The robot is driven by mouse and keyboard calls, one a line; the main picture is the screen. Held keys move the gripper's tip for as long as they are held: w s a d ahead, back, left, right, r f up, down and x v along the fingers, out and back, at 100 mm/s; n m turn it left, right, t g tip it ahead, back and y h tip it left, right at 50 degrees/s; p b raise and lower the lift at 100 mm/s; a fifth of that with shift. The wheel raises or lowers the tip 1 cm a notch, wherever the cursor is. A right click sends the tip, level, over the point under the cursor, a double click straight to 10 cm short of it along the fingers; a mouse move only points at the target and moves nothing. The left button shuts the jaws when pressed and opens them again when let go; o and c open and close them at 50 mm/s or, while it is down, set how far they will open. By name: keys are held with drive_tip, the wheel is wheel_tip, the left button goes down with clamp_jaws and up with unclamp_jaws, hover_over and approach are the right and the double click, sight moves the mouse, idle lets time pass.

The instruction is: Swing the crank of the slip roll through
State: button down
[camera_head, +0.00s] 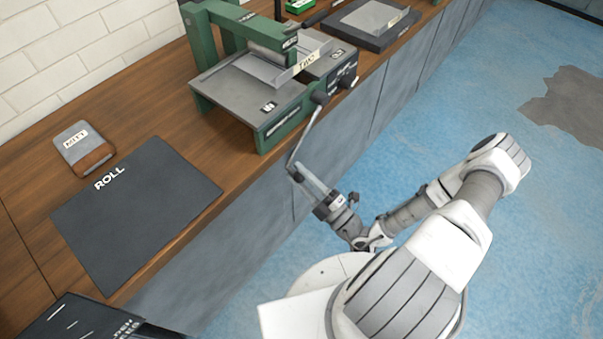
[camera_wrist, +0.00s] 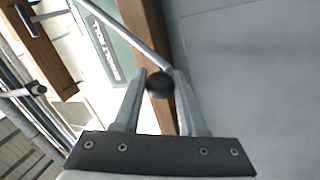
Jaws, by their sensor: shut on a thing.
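The slip roll (camera_head: 265,130) is a green-framed machine with a grey top, standing on the wooden bench near its front edge. Its crank (camera_head: 308,128) is a thin grey rod that runs down from a dark hub at the machine's side, past the bench edge. In the wrist view the crank rod (camera_wrist: 133,35) comes in from the upper left to a dark round knob (camera_wrist: 159,84). My gripper (camera_head: 302,177) is at the crank's lower end, in front of the bench. In the wrist view its fingers (camera_wrist: 160,88) are shut on the knob, one on each side.
A dark mat marked ROLL (camera_head: 137,210) lies on the bench at the left, with a small grey and brown block (camera_head: 83,148) behind it. A dark tray (camera_head: 365,25) stands beyond the machine. The blue floor (camera_head: 400,130) right of the bench is clear.

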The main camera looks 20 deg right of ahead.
drive_tip(key=shift+s+a+r, duration=0.15)
drive_tip(key=shift+a+r, duration=0.05)
drive_tip(key=shift+r, duration=0.05)
idle(0.3)
drive_tip(key=shift+c, duration=2.4)
unclamp_jaws()
drive_tip(key=shift+f, duration=0.1)
